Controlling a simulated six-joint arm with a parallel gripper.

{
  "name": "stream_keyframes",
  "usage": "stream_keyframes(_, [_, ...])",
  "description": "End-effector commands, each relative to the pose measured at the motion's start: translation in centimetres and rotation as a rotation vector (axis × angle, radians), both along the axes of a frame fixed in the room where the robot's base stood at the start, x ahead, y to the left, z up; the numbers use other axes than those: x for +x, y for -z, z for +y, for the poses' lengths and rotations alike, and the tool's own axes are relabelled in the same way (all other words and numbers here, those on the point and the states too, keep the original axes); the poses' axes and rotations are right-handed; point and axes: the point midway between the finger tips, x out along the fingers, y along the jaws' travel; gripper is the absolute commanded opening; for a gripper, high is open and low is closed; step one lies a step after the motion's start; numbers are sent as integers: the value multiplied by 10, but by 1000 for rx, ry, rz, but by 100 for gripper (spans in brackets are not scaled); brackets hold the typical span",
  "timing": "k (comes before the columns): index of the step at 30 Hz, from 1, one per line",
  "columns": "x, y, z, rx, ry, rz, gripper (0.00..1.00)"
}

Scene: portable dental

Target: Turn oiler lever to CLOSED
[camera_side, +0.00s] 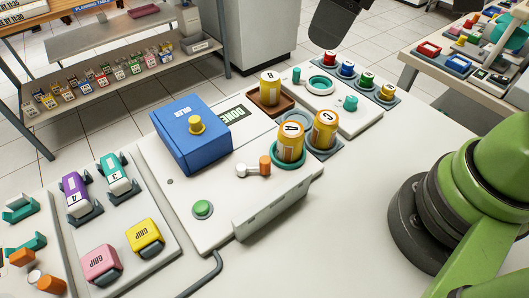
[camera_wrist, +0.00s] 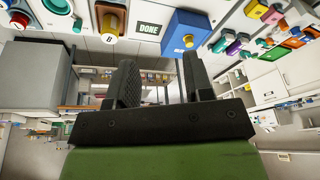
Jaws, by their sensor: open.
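A blue box (camera_side: 190,136) with a yellow knob (camera_side: 196,124) stands on the white work panel in the side view; its lettering looks like OILER. In front of it is a small lever (camera_side: 251,169) with a pale arm and an orange end, pointing right. I cannot tell which way is CLOSED. The blue box also shows in the wrist view (camera_wrist: 184,25), beyond my fingers. My gripper (camera_wrist: 161,78) is open and empty in the wrist view, touching nothing. The lever cannot be made out in the wrist view.
Amber jars (camera_side: 290,142) stand right of the lever. A green button (camera_side: 203,208) is in front of it. A DONE plate (camera_side: 234,114) lies behind. Purple, teal, pink and yellow (camera_side: 145,236) pieces lie on a tray at left.

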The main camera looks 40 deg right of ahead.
Motion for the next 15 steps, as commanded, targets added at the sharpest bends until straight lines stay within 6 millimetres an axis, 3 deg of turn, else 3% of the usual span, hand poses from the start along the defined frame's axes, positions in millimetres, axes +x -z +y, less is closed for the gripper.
stream_keyframes(3, [17,38,29,-89,-233,69,47])
stream_keyframes(9, [26,96,66,-192,-551,147,47])
stream_keyframes(15, [25,125,80,-233,-693,180,47])
